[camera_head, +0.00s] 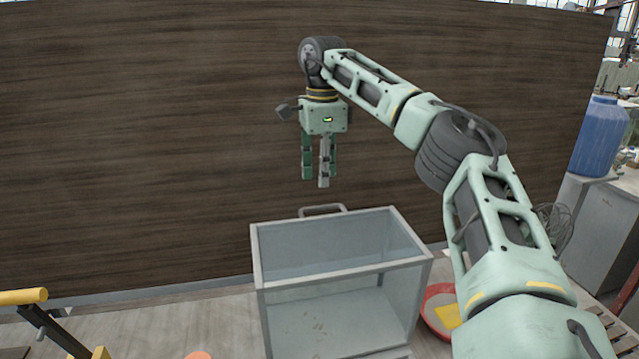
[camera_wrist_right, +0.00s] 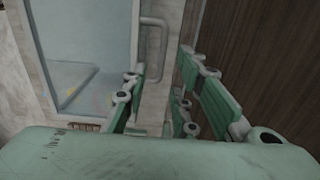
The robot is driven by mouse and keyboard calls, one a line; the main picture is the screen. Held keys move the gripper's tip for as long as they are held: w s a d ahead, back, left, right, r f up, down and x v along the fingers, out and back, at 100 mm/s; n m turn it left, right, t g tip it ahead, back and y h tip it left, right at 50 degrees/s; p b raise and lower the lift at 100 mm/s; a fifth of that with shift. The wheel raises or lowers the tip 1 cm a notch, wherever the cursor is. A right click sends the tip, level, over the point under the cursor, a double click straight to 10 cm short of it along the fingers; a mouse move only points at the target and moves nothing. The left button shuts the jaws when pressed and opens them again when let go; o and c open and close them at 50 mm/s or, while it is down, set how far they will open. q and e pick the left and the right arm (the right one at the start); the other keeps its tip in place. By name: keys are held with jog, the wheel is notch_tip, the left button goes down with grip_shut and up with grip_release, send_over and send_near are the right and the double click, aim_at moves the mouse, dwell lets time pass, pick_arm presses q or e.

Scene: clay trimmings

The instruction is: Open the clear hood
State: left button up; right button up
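The clear hood (camera_head: 256,258) is a see-through box with a grey frame, standing below my right gripper in the head view. Its top frame looks level and shut. A grey bar handle (camera_head: 322,208) stands at the far top edge; it also shows in the right wrist view (camera_wrist_right: 152,22). My right gripper (camera_head: 316,182) points down above the handle, apart from it. Its fingers are spread and empty, and in the wrist view the handle appears between them, farther off. Small crumbs (camera_head: 320,329) lie inside the hood. My left gripper is not in view.
A dark wood panel (camera_head: 150,150) stands behind the hood. A red basin (camera_head: 430,318) with a yellow item sits right of the hood. A blue container (camera_head: 600,140) stands at the far right. A yellow-ended bar (camera_head: 22,296) is at lower left.

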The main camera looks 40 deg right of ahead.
aim_at(321, 207)
jog(key=shift+w+d+f, duration=0.1)
jog(key=shift+f, duration=0.8)
notch_tip(321, 207, down, 5)
jog(key=shift+r+p, duration=0.15)
jog(key=shift+p, duration=0.45)
jog(key=shift+f, duration=0.3)
jog(key=shift+w+f, duration=0.1)
jog(key=shift+f, duration=0.05)
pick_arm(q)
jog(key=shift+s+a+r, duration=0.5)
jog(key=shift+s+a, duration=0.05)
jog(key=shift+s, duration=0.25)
pick_arm(e)
jog(key=shift+c, duration=0.4)
jog(key=c, duration=0.6)
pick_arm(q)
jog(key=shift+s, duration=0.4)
pick_arm(e)
grip_shut()
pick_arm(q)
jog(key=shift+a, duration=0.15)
